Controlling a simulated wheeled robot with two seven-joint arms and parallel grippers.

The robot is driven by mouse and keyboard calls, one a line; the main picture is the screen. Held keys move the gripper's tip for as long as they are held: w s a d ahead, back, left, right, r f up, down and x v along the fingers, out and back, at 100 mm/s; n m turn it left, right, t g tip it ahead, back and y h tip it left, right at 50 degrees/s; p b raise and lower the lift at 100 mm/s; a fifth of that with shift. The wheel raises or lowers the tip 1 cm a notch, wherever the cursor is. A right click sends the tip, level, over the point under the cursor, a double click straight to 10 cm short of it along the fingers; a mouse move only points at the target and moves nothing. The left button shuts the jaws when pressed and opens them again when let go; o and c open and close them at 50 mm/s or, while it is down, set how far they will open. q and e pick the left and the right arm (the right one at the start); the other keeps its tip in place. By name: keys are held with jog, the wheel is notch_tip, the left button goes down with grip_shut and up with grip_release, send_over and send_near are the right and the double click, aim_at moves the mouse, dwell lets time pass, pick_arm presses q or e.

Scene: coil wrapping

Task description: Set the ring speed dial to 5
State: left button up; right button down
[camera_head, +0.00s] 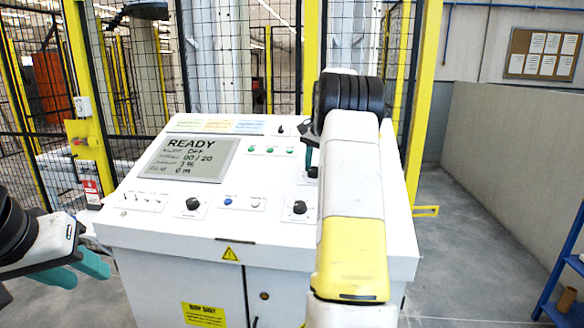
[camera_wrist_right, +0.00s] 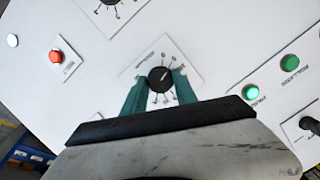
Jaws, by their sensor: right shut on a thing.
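My right gripper (camera_wrist_right: 158,84) has its two teal fingers on either side of a black dial (camera_wrist_right: 160,76) and is shut on it. The dial sits on a white plate with printed scale marks around it. Its pale pointer line leans to the upper right in the wrist view; the numbers and label are too small to read. In the head view my right arm partly covers this dial (camera_head: 313,173), and a teal finger of the right gripper (camera_head: 310,162) shows just above it. My left gripper (camera_head: 82,272) is open and empty, left of the console.
The white console (camera_head: 140,222) carries a display (camera_head: 190,158) reading READY. Other black knobs (camera_head: 193,204) (camera_head: 300,208), a blue button (camera_head: 227,201) and green buttons (camera_head: 270,150) sit nearby. A red button (camera_wrist_right: 57,57) shows in the wrist view. Mesh fencing stands behind.

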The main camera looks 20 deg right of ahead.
dwell(0.4)
jog(key=c, duration=1)
grip_release()
jog(key=shift+r, duration=0.1)
jog(key=v, duration=0.7)
jog(key=shift+r, duration=0.3)
